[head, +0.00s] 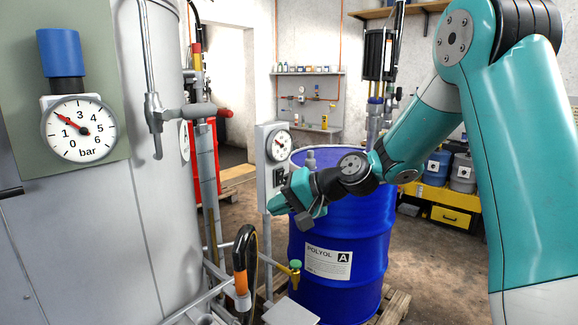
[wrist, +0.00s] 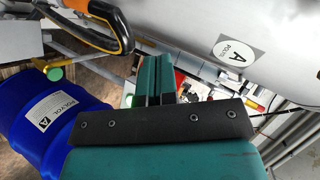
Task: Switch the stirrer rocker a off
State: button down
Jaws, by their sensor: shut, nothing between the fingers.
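A grey control box (head: 264,190) stands on a post in front of the blue drum, with a round gauge (head: 279,146) at its top. A small black rocker switch (head: 278,177) sits below the gauge; I cannot read its label or tell which way it is tipped. My gripper (head: 275,205) is close to the lower part of the box, just below the switch; I cannot tell if it touches. In the wrist view my gripper's teal fingers (wrist: 154,82) are together with nothing between them. The switch cannot be made out in the wrist view.
A blue drum (head: 340,225) labelled POLYOL A stands on a pallet (head: 397,305) behind my gripper. A large grey tank (head: 165,240) with a pressure gauge (head: 80,129) fills the left. An orange-handled nozzle (head: 240,272) and a green-topped valve (head: 295,268) are below.

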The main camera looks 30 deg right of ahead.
aim_at(281, 175)
jog(key=w+d+m+t+h, duration=0.1)
jog(key=w+d+m+t, duration=0.2)
jog(key=d, duration=0.5)
jog(key=w+d+m+t+h+p, duration=0.1)
jog(key=w+d+m+t, duration=0.2)
jog(key=d, duration=0.6)
jog(key=shift+w+d+f+m+h, duration=0.2)
jog(key=shift+d+f+m+h, duration=0.15)
jog(key=shift+m, duration=0.85)
jog(key=shift+w+a+r+p, duration=0.1)
jog(key=shift+a+p, duration=0.05)
jog(key=shift+p, duration=0.15)
jog(key=p+x, duration=0.2)
jog(key=x, duration=0.2)
jog(key=r+p+x, duration=0.1)
jog(key=p+x, duration=0.1)
jog(key=x, duration=0.3)
jog(key=p+x, duration=0.2)
jog(key=x, duration=0.2)
jog(key=shift+w+a+r+p, duration=0.1)
jog(key=shift+w+r+p, duration=0.2)
jog(key=shift+w, duration=0.15)
